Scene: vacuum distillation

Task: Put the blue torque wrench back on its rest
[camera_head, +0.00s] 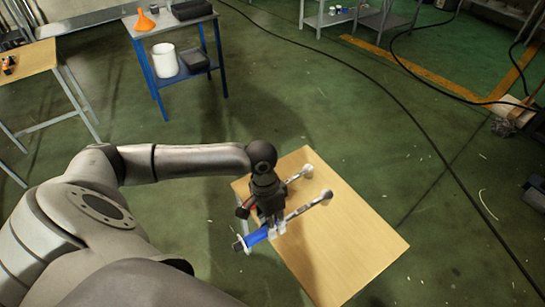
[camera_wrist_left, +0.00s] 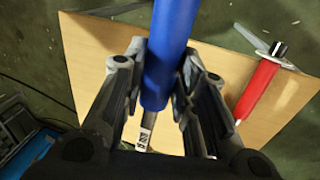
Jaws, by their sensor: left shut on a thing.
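The blue torque wrench has a blue handle (camera_head: 256,237) and a silver shaft with a round head (camera_head: 326,194) pointing up and right over the wooden table. My left gripper (camera_head: 277,230) is shut on the handle near the shaft. In the left wrist view the blue handle (camera_wrist_left: 171,50) runs between both fingers (camera_wrist_left: 160,108). A red torque wrench (camera_wrist_left: 258,88) lies to its right there. In the head view, its red handle (camera_head: 247,208) is partly hidden by my gripper. I cannot clearly make out the blue wrench's rest, nor the gap beneath the wrench. My right gripper is not in view.
The wooden tabletop (camera_head: 360,250) is bare on its right and front side. A blue-framed cart (camera_head: 150,75) with a white bucket (camera_head: 165,60) and orange funnel (camera_head: 144,21) stands at the back left. A black cable (camera_head: 400,120) crosses the green floor.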

